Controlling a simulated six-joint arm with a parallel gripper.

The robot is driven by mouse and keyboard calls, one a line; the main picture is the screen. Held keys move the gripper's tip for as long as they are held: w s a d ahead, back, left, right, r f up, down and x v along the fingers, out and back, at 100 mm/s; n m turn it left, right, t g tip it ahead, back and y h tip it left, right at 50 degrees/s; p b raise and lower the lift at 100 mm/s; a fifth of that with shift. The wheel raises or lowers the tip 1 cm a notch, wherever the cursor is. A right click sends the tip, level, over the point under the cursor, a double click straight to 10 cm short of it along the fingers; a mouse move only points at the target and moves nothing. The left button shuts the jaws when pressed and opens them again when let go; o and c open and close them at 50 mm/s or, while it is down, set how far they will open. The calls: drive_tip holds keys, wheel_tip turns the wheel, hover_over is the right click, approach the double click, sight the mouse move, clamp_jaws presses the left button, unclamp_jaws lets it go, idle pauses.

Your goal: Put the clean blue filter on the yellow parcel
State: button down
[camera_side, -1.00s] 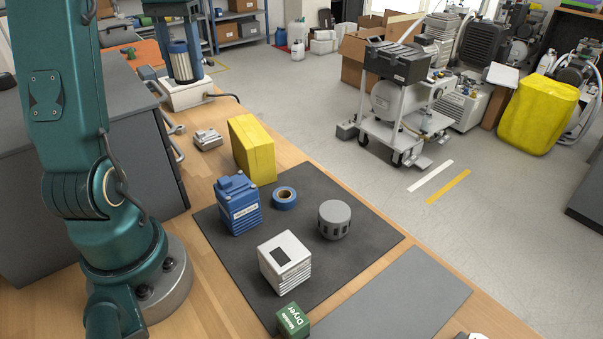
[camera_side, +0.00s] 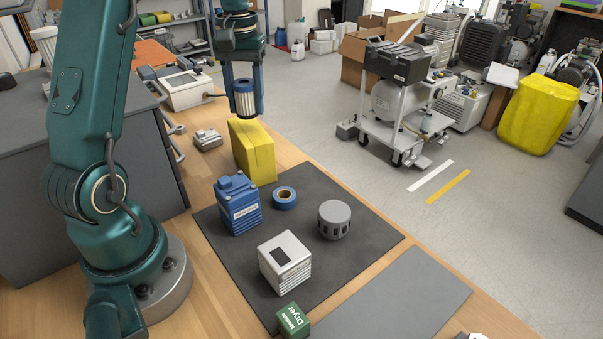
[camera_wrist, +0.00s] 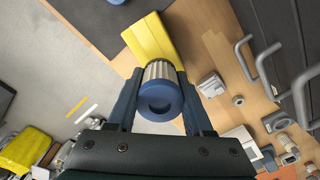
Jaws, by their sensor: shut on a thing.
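My gripper (camera_side: 245,83) is shut on a blue-capped filter with a pale pleated body (camera_side: 245,100). In the side view the filter hangs upright just above the top of the yellow parcel (camera_side: 253,155); I cannot tell whether the two touch. In the wrist view the filter (camera_wrist: 160,99) sits between the two fingers of my gripper (camera_wrist: 158,95), its round blue end facing the camera. The yellow parcel (camera_wrist: 152,40) shows beyond it, partly hidden by the filter.
On the dark mat (camera_side: 345,215) stand a blue box (camera_side: 238,207), a roll of blue tape (camera_side: 284,198), a grey round cap (camera_side: 334,220) and a white finned block (camera_side: 285,263). A green box (camera_side: 293,320) sits at the front. A white device (camera_side: 188,90) stands behind.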

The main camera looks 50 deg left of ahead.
sight(247, 114)
drive_tip(key=shift+f, duration=1.55)
drive_tip(key=shift+f, duration=0.1)
drive_tip(key=shift+c, duration=1.5)
unclamp_jaws()
